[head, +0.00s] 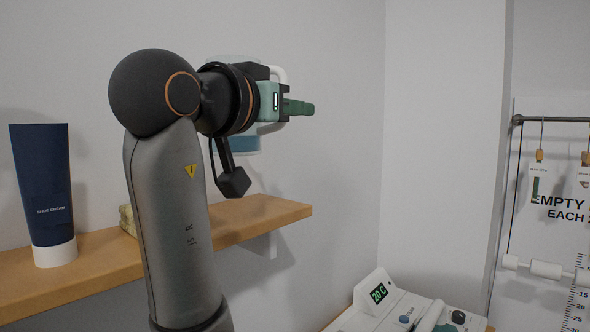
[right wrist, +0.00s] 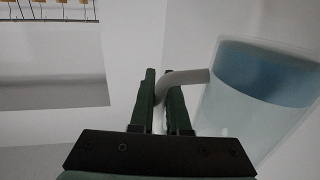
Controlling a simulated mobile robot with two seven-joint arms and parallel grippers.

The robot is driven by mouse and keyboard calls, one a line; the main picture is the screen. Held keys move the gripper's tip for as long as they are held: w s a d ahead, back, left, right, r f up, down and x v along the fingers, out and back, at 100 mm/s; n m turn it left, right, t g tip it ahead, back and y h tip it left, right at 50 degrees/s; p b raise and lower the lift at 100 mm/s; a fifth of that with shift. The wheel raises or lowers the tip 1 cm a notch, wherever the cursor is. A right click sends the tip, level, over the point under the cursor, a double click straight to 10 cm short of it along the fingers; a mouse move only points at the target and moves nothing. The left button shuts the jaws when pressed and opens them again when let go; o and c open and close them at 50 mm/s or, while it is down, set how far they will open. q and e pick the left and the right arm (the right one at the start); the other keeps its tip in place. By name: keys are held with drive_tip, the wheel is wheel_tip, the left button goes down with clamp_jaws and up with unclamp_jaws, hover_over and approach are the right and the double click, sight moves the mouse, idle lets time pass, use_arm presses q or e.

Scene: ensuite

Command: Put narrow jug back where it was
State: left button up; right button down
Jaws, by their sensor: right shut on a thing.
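The narrow jug (head: 246,142) is a clear, pale vessel with a blue lower part. In the head view it is mostly hidden behind my right arm and gripper, above the wooden shelf (head: 262,208). Its white handle (head: 280,73) shows above the gripper. My right gripper (head: 299,107) is shut on that handle. In the right wrist view, the green fingers (right wrist: 164,92) close around the grey-white handle (right wrist: 184,79), and the jug body (right wrist: 245,100) hangs to the right. The jug looks about upright in the head view. My left gripper is not in view.
A dark blue shoe cream tube (head: 42,190) stands on the shelf at the left. A small yellowish item (head: 127,215) sits partly behind my arm. The shelf's right end looks clear. A white device with a 20 C display (head: 378,293) stands lower right; a hanging rail (head: 550,119) is at right.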

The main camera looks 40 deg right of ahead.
drive_tip(key=w+d+f, duration=0.1)
drive_tip(key=f, duration=0.1)
drive_tip(key=w+d+f, duration=0.1)
drive_tip(key=f, duration=0.1)
drive_tip(key=w+d+f, duration=0.1)
drive_tip(key=d, duration=0.1)
drive_tip(key=shift+w+f, duration=0.1)
drive_tip(key=shift+f, duration=0.3)
drive_tip(key=f, duration=0.3)
drive_tip(key=shift+w+d, duration=0.15)
drive_tip(key=shift+d, duration=0.05)
drive_tip(key=shift+f, duration=0.2)
drive_tip(key=shift+f, duration=0.15)
drive_tip(key=c, duration=0.9)
unclamp_jaws()
